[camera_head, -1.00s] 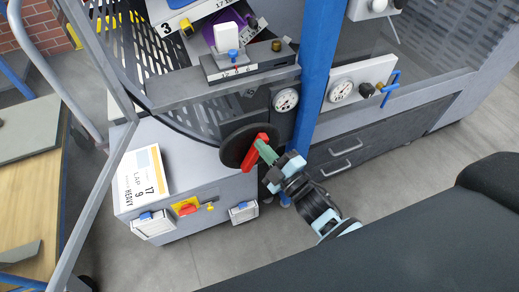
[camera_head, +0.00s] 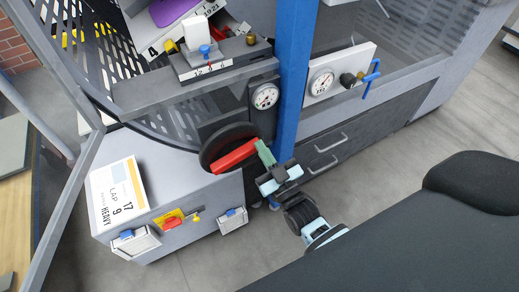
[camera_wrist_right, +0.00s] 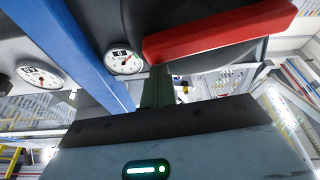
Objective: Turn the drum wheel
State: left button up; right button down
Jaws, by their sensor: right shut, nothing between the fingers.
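The drum wheel (camera_head: 208,146) is a dark round disc on the front of the grey machine, with a red bar handle (camera_head: 234,157) across it. The bar slopes up to the right. My right gripper (camera_head: 264,150) is shut and empty, its green fingers at the bar's right end. They look in contact with it, but I cannot be sure. In the right wrist view the red bar (camera_wrist_right: 220,30) crosses the top right, and the green fingers (camera_wrist_right: 157,88) stand just left of and below it. My left gripper is not in view.
A blue post (camera_head: 294,85) stands just right of the wheel, close to my right gripper. Two round gauges, one beside the post (camera_head: 265,96), sit nearby. A card (camera_head: 118,195) reading "17 LAP 9 HEAVY" lies on the grey cabinet, above a red knob (camera_head: 173,222). Grey drawers (camera_head: 330,150) are at right.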

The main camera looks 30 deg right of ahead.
jog(key=shift+d+f+m+h, duration=0.15)
jog(key=shift+f+m+h, duration=0.25)
jog(key=shift+m, duration=0.5)
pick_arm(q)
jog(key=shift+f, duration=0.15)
pick_arm(e)
jog(key=shift+f, duration=0.15)
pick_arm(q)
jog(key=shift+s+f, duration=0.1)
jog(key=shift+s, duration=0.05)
pick_arm(e)
jog(key=shift+m, duration=0.3)
